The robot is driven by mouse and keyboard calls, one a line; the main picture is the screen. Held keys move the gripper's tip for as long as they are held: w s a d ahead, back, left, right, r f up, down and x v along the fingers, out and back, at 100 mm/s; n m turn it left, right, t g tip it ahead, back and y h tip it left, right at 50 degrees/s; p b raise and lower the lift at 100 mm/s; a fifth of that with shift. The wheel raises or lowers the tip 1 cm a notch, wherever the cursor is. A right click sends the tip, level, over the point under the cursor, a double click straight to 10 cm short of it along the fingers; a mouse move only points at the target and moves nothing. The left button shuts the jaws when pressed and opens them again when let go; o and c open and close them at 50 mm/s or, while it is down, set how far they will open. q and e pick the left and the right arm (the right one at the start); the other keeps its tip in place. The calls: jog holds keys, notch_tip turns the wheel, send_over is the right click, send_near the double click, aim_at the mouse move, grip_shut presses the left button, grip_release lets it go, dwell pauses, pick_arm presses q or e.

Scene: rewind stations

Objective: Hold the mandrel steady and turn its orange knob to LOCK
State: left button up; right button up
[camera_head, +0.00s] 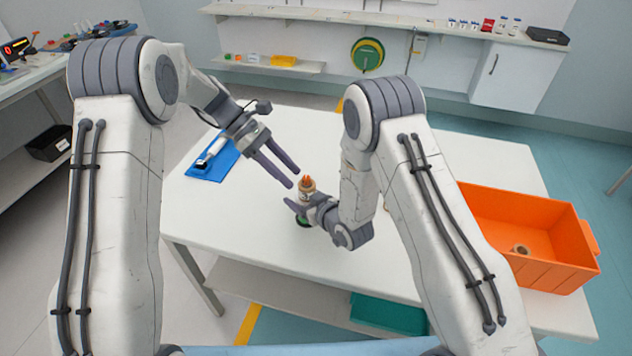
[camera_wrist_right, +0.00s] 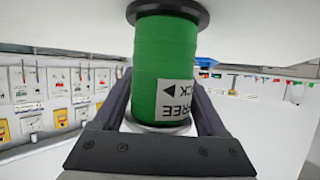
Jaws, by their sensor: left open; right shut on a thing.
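The mandrel (camera_head: 302,222) stands upright near the front edge of the white table, with a green body. Its orange knob (camera_head: 306,182) is on top. My right gripper (camera_head: 297,208) is shut around the mandrel's body below the knob. In the right wrist view the mandrel's green body (camera_wrist_right: 165,55) sits between the two fingers, with a dark flange at one end. A white label with an arrow, FREE and part of LOCK appears upside down there. My left gripper (camera_head: 293,179) is open and empty, fingertips just left of the knob. The knob's pointer direction is too small to tell.
A blue mat (camera_head: 212,170) with a white and black tool lies at the table's left. An orange bin (camera_head: 540,272) with a small ring-like item inside stands at the right. The table (camera_head: 240,215) is clear around the mandrel. A teal bin (camera_head: 385,314) sits on the lower shelf.

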aim_at(310, 179)
pick_arm(q)
jog(key=w+a+f+n+t+h, duration=0.25)
jog(key=a+f+t+h, duration=0.2)
jog(key=h, duration=0.55)
jog(key=shift+n, duration=0.35)
jog(key=d, duration=1.2)
jog(key=shift+s+f, duration=0.1)
jog(key=shift+f, duration=0.15)
grip_shut()
